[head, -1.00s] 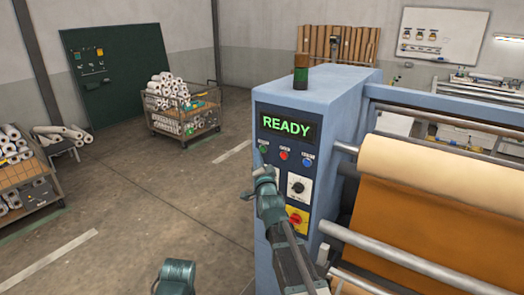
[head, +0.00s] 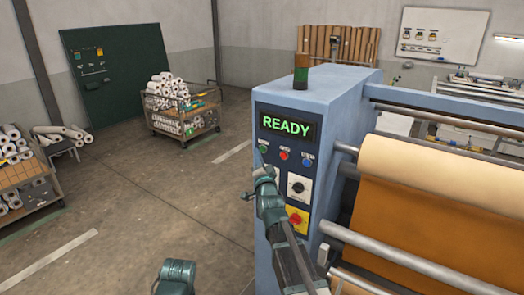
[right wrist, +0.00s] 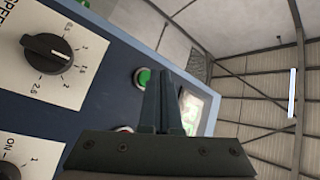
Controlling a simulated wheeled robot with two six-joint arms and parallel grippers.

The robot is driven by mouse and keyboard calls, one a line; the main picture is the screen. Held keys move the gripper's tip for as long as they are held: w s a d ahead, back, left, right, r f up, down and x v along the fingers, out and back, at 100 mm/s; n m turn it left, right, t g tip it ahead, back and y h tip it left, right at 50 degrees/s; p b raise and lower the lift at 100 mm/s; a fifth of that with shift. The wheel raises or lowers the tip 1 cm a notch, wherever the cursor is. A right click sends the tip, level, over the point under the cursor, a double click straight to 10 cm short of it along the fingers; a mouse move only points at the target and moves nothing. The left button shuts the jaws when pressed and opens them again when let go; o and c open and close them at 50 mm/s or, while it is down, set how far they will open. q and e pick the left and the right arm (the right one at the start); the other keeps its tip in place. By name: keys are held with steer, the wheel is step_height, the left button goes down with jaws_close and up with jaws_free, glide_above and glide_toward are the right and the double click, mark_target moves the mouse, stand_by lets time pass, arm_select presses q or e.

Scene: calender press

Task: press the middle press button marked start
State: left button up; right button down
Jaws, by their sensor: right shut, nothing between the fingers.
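The blue press cabinet's dark control panel (head: 272,181) carries three buttons in a row under a lit READY display (head: 288,127). They are a green button (head: 263,149) at left, a red button (head: 284,155) in the middle and a blue button (head: 307,161) at right. Their small labels are too blurred to read. My right gripper (head: 258,164) is shut and empty, just below and left of the green button. In the right wrist view, the closed fingers (right wrist: 167,95) stand beside the green button (right wrist: 142,79). Another button's pale rim (right wrist: 125,129) is partly hidden by the gripper.
Metal rollers (head: 395,254) and orange-brown sheet (head: 430,215) lie right of the cabinet. The floor (head: 130,195) at left is open, with roll carts farther back.

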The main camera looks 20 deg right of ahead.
steer(key=shift+w+d, duration=0.1)
steer(key=shift+w+d, duration=0.2)
steer(key=shift+d, duration=0.05)
steer(key=shift+w+d, duration=0.2)
steer(key=shift+d, duration=0.1)
stand_by(0.9)
stand_by(0.4)
steer(key=shift+s+a, duration=0.5)
steer(key=shift+a, duration=0.1)
steer(key=s+a, duration=0.1)
steer(key=a, duration=0.1)
steer(key=s+a, duration=0.2)
stand_by(0.4)
stand_by(0.6)
